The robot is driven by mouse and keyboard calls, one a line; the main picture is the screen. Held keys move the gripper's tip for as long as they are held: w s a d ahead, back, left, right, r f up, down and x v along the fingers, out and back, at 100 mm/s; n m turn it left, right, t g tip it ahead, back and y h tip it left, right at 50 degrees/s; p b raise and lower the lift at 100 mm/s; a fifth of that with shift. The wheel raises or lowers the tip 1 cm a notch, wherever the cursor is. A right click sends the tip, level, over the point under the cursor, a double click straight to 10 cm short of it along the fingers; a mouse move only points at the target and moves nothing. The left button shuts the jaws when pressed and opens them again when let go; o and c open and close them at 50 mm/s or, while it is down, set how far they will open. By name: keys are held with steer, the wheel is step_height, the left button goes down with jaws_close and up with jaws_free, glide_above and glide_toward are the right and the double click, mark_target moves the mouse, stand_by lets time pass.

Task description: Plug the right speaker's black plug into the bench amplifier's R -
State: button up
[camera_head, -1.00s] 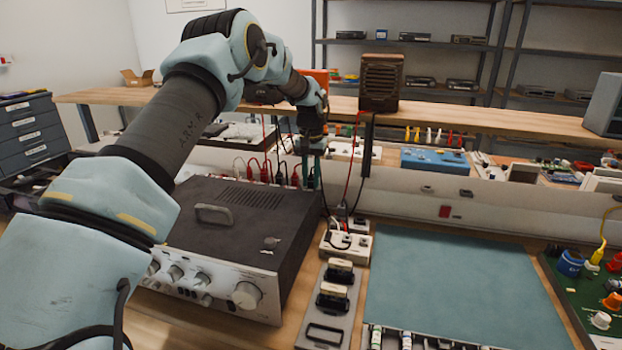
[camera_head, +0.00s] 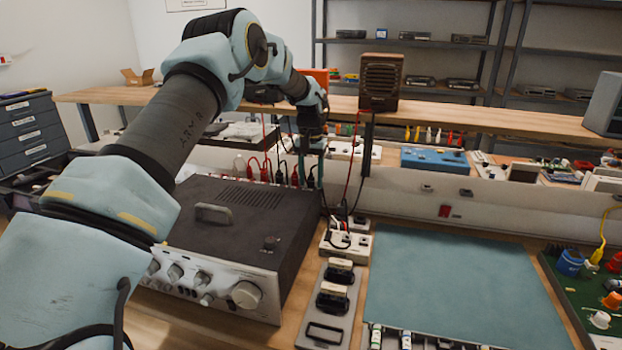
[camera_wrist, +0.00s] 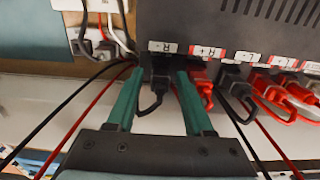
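The bench amplifier (camera_head: 240,225) stands at left on the bench, and its top and rear row of sockets show in the wrist view (camera_wrist: 230,25). A black plug (camera_wrist: 158,78) sits at the socket under a white label reading R, with its cable looping down. My gripper (camera_wrist: 159,78) has its two green fingers on either side of this plug, with a narrow gap showing beside it. In the head view my gripper (camera_head: 311,172) is behind the amplifier's rear right corner, and the plug is hard to make out there. The exact depth of the plug is hidden.
Red and black plugs (camera_wrist: 265,85) crowd the sockets right of the fingers. Red and black cables (camera_wrist: 70,110) run close by. A brown speaker (camera_head: 381,82) stands on the rear shelf. A power strip (camera_head: 345,243) lies right of the amplifier; the blue-green mat (camera_head: 460,290) is clear.

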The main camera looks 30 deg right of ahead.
steer(key=shift+o, duration=0.4)
steer(key=shift+r, duration=0.35)
step_height(320, 180, up, 15)
steer(key=p, duration=0.1)
steer(key=shift+p, duration=0.35)
stand_by(0.3)
stand_by(0.4)
